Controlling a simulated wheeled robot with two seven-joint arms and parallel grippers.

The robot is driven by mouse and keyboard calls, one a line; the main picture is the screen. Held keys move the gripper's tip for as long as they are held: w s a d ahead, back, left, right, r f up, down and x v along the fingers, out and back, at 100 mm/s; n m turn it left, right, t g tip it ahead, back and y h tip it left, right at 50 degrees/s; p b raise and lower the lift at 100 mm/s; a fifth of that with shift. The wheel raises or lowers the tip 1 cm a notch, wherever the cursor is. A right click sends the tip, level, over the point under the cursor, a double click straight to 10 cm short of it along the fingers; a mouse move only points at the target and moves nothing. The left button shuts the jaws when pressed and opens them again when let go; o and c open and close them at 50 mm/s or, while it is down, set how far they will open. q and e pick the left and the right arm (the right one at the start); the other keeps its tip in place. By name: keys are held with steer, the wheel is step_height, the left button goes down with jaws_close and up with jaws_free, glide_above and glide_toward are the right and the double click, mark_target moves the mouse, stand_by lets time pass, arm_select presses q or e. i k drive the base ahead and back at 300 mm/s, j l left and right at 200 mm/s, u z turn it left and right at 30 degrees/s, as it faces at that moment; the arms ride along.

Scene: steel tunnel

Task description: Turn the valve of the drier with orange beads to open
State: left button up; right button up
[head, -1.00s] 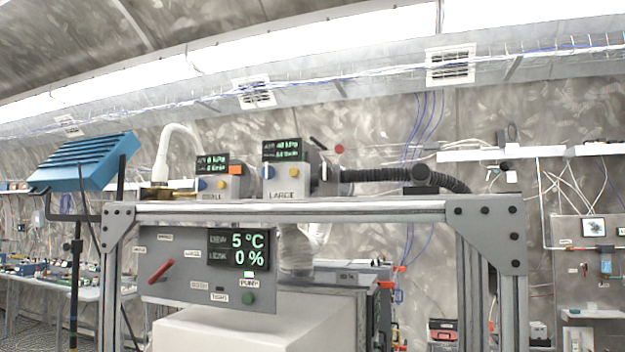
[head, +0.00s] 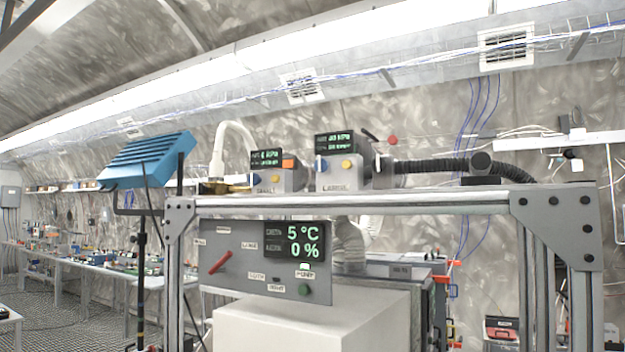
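No drier with orange beads can be made out in the head view. A red lever handle (head: 220,262) sits tilted on a grey control panel (head: 240,280), whose display (head: 293,242) reads 5 °C and 0 %. A green button (head: 304,290) is at the panel's lower right. Two small units with displays stand on top of the frame: a smaller one (head: 285,180) and a larger one (head: 340,178). The label of the larger one seems to read LARGE. Neither of my grippers is in view.
A metal profile frame (head: 400,203) spans the front, with a white block (head: 310,325) below the panel. A blue lamp (head: 147,158) on a stand is at the left. Long tables (head: 95,268) run along the left wall, with open floor (head: 60,310) beside them.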

mark_target(254, 178)
steer(key=i+j+z, duration=0.1)
steer(key=z, duration=1.65)
steer(key=k+j+z, duration=0.1)
steer(key=j+z, duration=0.25)
steer(key=k+j+z, duration=0.1)
steer(key=j+z, duration=0.25)
steer(key=j, duration=0.15)
steer(key=k+j+z, duration=0.2)
steer(key=j+z, duration=0.15)
steer(key=k+j+z, duration=0.2)
steer(key=j+z, duration=0.15)
steer(key=k+j+z, duration=0.35)
steer(key=i+l, duration=0.1)
